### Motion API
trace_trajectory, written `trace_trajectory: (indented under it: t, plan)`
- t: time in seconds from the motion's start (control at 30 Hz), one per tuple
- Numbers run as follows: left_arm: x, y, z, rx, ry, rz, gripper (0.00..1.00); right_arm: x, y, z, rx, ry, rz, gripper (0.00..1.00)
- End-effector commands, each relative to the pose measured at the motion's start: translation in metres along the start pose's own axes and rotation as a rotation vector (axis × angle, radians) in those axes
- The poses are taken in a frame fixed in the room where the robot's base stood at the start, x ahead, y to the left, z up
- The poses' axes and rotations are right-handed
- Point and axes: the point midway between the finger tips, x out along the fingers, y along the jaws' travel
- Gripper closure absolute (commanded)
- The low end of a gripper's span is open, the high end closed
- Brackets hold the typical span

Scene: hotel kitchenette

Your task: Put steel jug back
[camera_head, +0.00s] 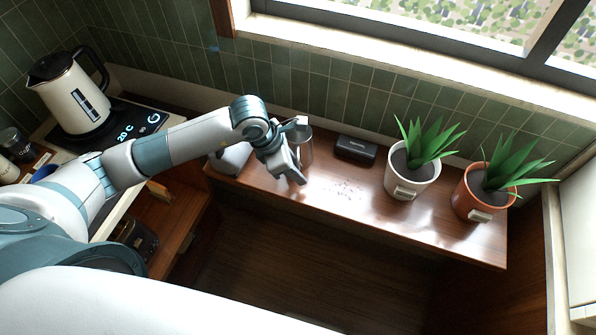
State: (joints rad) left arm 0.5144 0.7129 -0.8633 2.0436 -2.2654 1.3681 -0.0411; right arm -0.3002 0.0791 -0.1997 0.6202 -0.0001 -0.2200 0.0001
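The steel jug (306,150) stands on the wooden counter near the tiled back wall, partly hidden by my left gripper. My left gripper (299,153) is at the jug, with one finger on its far side and one on its near side. The fingers are apart, with the jug seen between or just behind them. I cannot tell whether they touch it. My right gripper is not in view.
A dark box (356,149) lies right of the jug. Plants in a white pot (408,182) and an orange pot (473,200) stand further right. A cream kettle (72,95) stands at left. A pale object (231,158) is partly behind my arm.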

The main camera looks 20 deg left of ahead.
Motion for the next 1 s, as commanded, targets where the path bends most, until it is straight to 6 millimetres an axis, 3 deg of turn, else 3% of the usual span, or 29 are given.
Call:
trace_trajectory:
  t: [0.6, 1.0]
  plan:
    - [-0.096, 0.001, 0.000, 0.000, -0.002, 0.003, 0.73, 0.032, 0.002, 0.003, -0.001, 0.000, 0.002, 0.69]
    - [-0.108, 0.000, 0.000, 0.000, 0.001, 0.001, 0.73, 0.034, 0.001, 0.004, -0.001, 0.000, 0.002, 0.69]
